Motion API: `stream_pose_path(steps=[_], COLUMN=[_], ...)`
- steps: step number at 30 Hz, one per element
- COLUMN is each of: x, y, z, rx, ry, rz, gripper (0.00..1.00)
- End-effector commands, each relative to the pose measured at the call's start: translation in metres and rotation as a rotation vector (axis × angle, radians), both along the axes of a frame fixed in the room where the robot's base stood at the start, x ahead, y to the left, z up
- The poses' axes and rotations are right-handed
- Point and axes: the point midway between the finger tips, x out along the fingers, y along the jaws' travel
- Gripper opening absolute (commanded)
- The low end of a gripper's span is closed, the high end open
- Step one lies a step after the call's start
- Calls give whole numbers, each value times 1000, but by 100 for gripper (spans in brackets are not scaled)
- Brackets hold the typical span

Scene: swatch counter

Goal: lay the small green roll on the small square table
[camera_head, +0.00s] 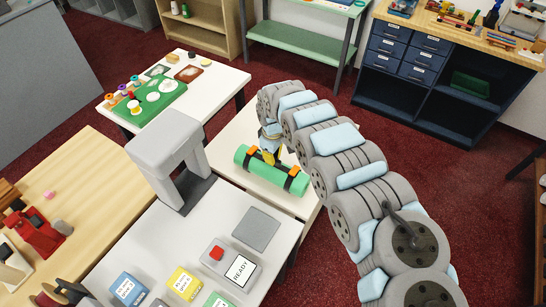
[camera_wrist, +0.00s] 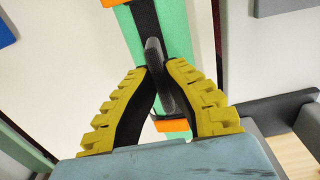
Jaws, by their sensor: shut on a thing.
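The small green roll (camera_head: 262,175), bound with black straps and orange patches, lies level over a small white square table (camera_head: 228,140) in the camera_head view. I cannot tell whether it touches the tabletop. My gripper (camera_head: 270,157) comes down on the roll's middle from above. In the camera_wrist view the yellow ribbed fingers of my gripper (camera_wrist: 160,75) are closed on the dark carry handle of the green roll (camera_wrist: 205,35). My fingers hide part of the roll.
A white counter with a grey arch-shaped device (camera_head: 172,150) and a READY box (camera_head: 232,265) stands in front. A white table with a green palette board (camera_head: 150,102) is at upper left. Red carpet (camera_head: 345,125) lies open behind my arm.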

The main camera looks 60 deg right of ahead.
Motion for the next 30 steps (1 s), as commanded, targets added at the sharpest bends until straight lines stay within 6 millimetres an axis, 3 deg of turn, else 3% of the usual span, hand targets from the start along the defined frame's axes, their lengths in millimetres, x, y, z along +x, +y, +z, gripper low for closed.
stream_pose_path(steps=[1, 3, 17, 30], x=[0, 0, 0, -1], y=[0, 0, 0, -2], z=[-1, -1, 7, 59], rx=[0, 0, -1, -5], ry=[0, 0, 0, 0], rz=[1, 0, 0, 0], gripper=[12, 33, 33, 33])
